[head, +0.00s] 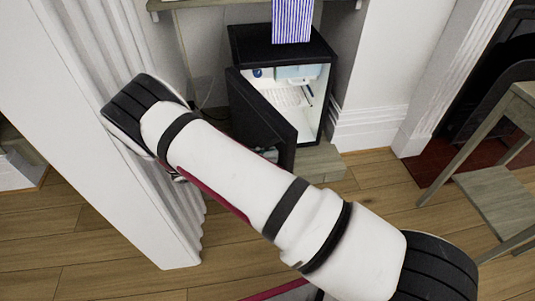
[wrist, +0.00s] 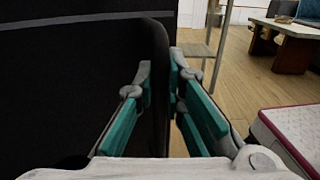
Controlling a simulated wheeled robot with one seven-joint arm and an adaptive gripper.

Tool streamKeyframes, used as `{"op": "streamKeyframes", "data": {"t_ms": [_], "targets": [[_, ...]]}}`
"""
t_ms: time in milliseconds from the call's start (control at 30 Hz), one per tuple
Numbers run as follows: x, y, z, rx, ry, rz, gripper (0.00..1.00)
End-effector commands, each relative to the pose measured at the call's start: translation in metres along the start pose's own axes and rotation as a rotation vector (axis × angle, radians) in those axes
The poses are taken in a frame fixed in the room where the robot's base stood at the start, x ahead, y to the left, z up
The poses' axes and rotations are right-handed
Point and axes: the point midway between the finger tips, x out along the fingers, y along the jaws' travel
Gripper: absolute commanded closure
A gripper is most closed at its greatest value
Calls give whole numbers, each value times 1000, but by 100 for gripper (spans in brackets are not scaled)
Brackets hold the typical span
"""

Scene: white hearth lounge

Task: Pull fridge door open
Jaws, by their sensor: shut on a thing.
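The small black fridge (head: 248,48) stands low in an alcove in the head view, its lit white interior showing several shelves and items. Its black door (head: 258,112) stands open, swung out toward the lower left of the opening. In the wrist view the dark door panel (wrist: 75,85) fills the left side. My gripper (wrist: 162,88), with teal finger pads, is shut on the door's edge, one finger on each side of it. In the head view my white arm crosses in front, and the gripper is hidden behind it. The door's lower part is partly covered by the arm.
A white fluted pillar (head: 130,140) stands close on the left by my arm. Wooden floor (head: 375,185) is clear between.

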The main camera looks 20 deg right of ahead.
Motion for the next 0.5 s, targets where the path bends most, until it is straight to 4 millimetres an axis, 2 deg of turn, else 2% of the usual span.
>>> {"op": "streamKeyframes", "data": {"t_ms": [267,300,367,500], "targets": [[0,1,0,1,0,2,100],[0,1,0,1,0,3,81],[0,1,0,1,0,2,68],[0,1,0,1,0,2,68]]}}
